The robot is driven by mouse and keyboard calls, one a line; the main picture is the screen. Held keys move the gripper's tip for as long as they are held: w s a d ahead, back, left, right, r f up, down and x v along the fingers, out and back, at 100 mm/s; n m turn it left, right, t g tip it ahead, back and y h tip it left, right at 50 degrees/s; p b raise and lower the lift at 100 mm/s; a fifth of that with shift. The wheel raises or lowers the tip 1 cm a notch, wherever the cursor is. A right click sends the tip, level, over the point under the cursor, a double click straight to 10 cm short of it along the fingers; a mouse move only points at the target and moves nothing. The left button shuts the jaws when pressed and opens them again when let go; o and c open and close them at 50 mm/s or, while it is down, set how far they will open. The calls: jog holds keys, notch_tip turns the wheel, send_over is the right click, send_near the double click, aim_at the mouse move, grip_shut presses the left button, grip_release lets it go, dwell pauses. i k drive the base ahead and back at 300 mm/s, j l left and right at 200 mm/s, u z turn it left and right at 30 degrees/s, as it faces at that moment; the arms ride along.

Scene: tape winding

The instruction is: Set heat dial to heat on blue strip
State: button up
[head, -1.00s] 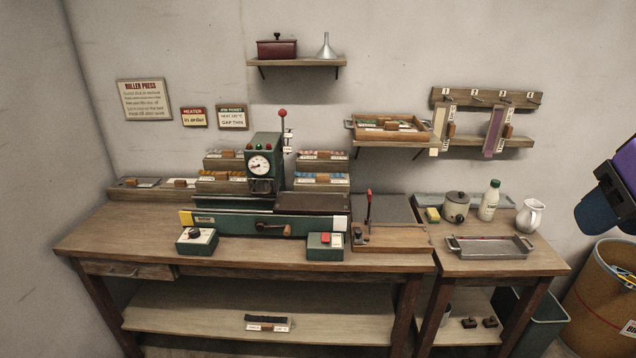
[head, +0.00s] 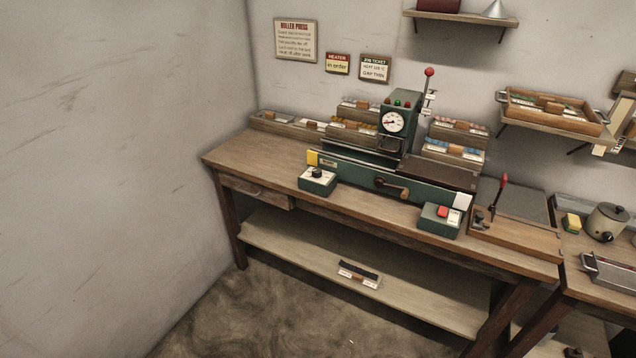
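The heat dial is a black knob (head: 317,172) on a small green box with a pale top (head: 318,181), at the front left of the workbench. Its setting and any blue strip are too small to make out. The green roller press (head: 400,120) stands behind it with a round white gauge (head: 393,122), small red and green lamps on top and a crank (head: 391,187) in front. A job ticket (head: 375,68) on the wall names a heat value and "gap thin", the heat value blurred. My gripper is not in view.
A second green box with a red button (head: 442,212) sits at the bench's front right. A wooden board with a red-handled lever (head: 497,195) lies right of it. A lower shelf (head: 410,275) holds a dark strip piece. Floor at front left is clear.

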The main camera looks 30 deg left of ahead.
aim_at(317, 172)
jog(key=i+j, duration=1)
jog(key=i, duration=0.2)
jog(key=u, duration=1.35)
